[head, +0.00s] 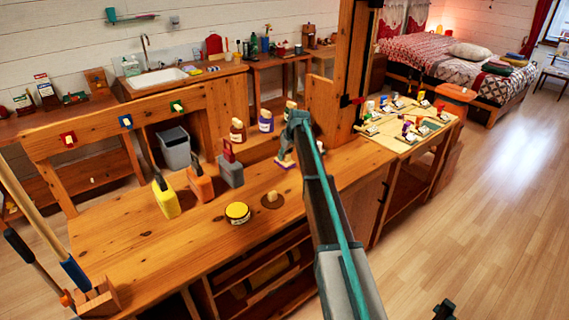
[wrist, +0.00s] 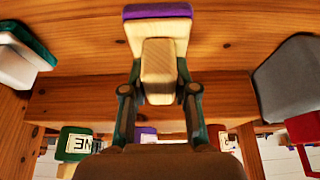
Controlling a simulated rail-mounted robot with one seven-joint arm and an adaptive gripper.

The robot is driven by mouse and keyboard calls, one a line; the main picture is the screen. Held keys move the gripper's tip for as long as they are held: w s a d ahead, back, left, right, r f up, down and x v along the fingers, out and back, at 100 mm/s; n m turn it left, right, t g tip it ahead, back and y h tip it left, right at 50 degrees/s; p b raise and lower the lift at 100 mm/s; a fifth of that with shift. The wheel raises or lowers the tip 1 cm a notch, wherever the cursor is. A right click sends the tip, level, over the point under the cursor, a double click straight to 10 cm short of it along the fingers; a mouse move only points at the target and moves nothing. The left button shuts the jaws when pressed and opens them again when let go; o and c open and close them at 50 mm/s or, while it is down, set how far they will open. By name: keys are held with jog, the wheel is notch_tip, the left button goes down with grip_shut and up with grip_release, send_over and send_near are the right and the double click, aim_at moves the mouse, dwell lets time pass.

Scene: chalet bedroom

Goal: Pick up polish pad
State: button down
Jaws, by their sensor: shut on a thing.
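A pad (wrist: 158,26) with a cream body, a purple edge and a wooden block grip (wrist: 158,62) is in my gripper (wrist: 158,90) in the wrist view. The two fingers are shut on the sides of the grip. In the head view my gripper (head: 288,148) points down over the workbench, and the pad (head: 285,163) shows just under it, small, with a purple lower edge. I cannot tell whether the pad touches the bench top. A round brown pad with a wooden knob (head: 272,202) lies nearer on the bench.
A yellow round tin (head: 237,212), a grey container with a red top (head: 230,172), an orange one (head: 200,185) and a yellow one (head: 166,199) stand left of my gripper. Bottles (head: 266,121) stand behind. A wooden post (head: 352,70) rises at right.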

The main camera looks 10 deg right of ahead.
jog(key=s+a+r+b, duration=0.1)
jog(key=s+r+b, duration=0.2)
jog(key=s+r, duration=0.6)
jog(key=s, duration=0.4)
jog(key=shift+s+r, duration=0.2)
jog(key=shift+s, duration=0.15)
jog(key=shift+a, duration=0.1)
jog(key=c, duration=1.4)
grip_release()
jog(key=shift+c, duration=0.2)
jog(key=c, duration=0.5)
jog(key=shift+o, duration=0.2)
